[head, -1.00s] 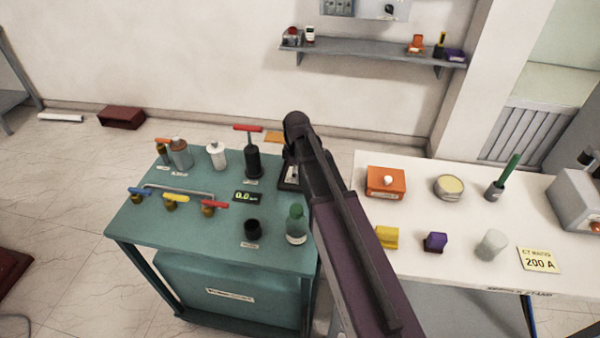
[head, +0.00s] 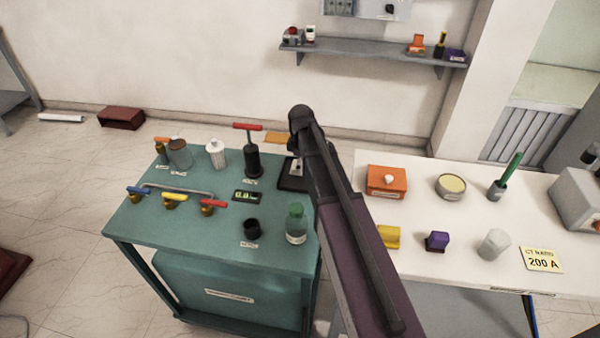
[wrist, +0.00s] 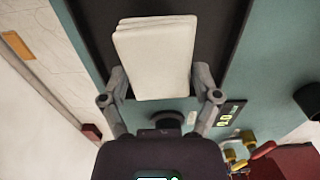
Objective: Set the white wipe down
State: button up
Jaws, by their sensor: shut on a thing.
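The white wipe (wrist: 158,55), a folded white block with layered edges at its far end, is between the two fingers of my gripper (wrist: 160,78) in the wrist view. My gripper is shut on its sides. Behind the wipe is a dark flat pad or tray (wrist: 222,30) on the teal cart top. In the head view the dark pad (head: 288,184) shows at the cart's right back edge, partly behind my arm. My arm hides the gripper there. Whether the wipe touches the pad cannot be told.
The teal cart (head: 190,220) holds a red-handled black pump (head: 252,160), a green-capped bottle (head: 296,224), a black cup (head: 251,229), valves and a small display (head: 247,196). The white table (head: 460,220) to the right carries an orange box (head: 386,181) and other small items.

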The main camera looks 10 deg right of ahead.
jog(key=shift+f+b, duration=1.05)
jog(key=shift+f, duration=0.3)
jog(key=shift+f, duration=0.1)
jog(key=o, duration=0.8)
jog(key=shift+r, duration=0.2)
notch_tip(320, 180, up, 12)
jog(key=p, duration=1.2)
jog(key=shift+s, duration=0.1)
